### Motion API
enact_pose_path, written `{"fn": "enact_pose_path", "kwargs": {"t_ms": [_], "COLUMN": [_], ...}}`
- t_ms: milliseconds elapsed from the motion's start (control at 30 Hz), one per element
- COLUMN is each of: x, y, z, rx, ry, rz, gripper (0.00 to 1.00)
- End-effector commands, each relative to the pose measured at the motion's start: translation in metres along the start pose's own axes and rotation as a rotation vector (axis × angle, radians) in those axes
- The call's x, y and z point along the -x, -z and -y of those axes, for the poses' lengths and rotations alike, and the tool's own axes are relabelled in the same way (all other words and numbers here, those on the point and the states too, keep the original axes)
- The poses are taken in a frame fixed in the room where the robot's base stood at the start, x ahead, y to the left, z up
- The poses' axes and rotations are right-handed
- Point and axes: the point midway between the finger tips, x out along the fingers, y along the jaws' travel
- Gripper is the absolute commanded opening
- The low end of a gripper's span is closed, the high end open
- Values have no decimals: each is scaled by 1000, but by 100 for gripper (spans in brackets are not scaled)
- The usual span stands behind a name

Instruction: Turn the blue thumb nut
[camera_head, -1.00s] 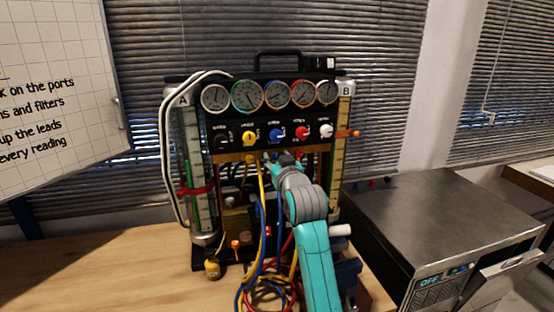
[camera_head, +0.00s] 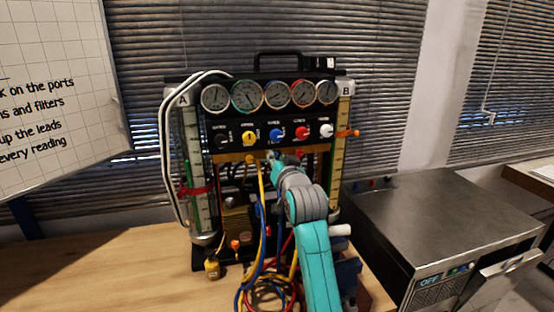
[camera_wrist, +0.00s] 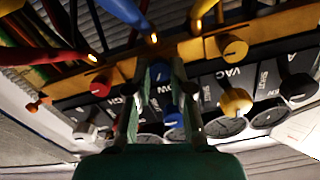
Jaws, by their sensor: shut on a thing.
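The blue thumb nut (camera_wrist: 160,71) shows in the wrist view between my gripper's fingertips, in front of the brass manifold bar (camera_wrist: 200,47). My gripper (camera_wrist: 159,66) is shut on it, one finger on each side, and the fingers hide part of the nut. In the head view my gripper (camera_head: 272,158) reaches the brass bar below the blue panel knob (camera_head: 275,134). The nut itself cannot be made out there.
A red nut (camera_wrist: 100,86) and a yellow nut (camera_wrist: 234,48) flank the blue one. Blue, red and yellow hoses run close by the bar. The yellow panel knob (camera_wrist: 235,101) and gauges lie near my fingers. A steel box (camera_head: 440,215) stands at right.

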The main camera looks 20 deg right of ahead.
Motion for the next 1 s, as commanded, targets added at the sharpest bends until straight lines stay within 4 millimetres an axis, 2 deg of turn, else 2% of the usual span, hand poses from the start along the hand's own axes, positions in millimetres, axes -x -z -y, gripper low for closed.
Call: {"fn": "enact_pose_path", "kwargs": {"t_ms": [700,1000], "x": [0,0], "y": [-1,-1], "z": [-2,-2], "rx": [-673,-888], "ry": [-1,-1], "rz": [1,1], "gripper": [0,0]}}
